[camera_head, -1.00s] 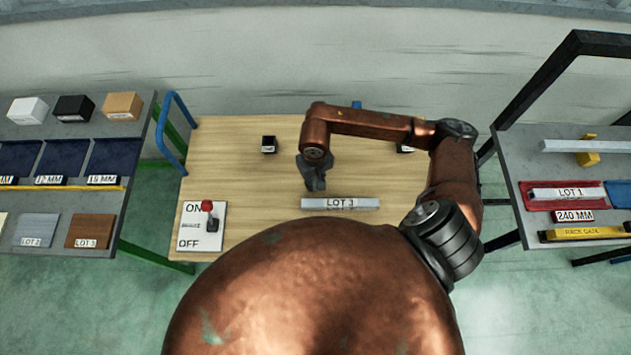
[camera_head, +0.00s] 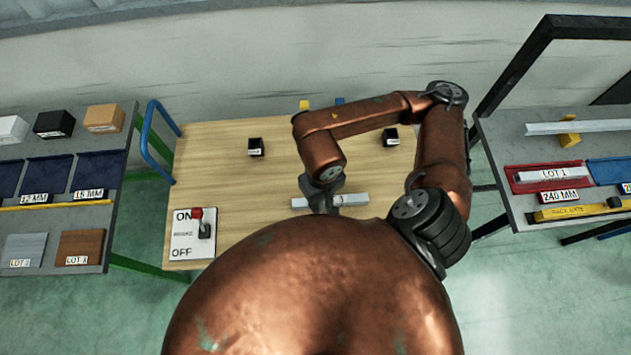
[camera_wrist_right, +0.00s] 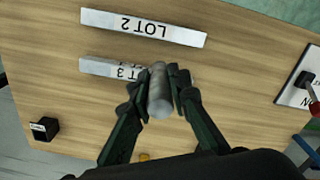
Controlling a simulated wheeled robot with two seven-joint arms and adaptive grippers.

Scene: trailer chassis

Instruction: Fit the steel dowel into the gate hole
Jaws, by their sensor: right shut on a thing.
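My right gripper (camera_head: 322,192) is over the wooden table beside the LOT 3 bar (camera_head: 352,200), partly covering it. In the right wrist view the gripper (camera_wrist_right: 162,98) is shut on a short grey steel dowel (camera_wrist_right: 160,84). The dowel is between the two fingers, its far end over the LOT 3 bar (camera_wrist_right: 100,68); I cannot tell whether they touch. A LOT 2 bar (camera_wrist_right: 145,27) lies parallel beyond it. The dowel cannot be made out in the head view. My left gripper is not in view.
A switch board with a red-tipped lever (camera_head: 197,225) is at the table's left front. Small black blocks (camera_head: 256,147) (camera_head: 390,137) stand farther back. A blue rail (camera_head: 158,135) edges the left side. Shelves with samples flank the table. My body hides the table's front.

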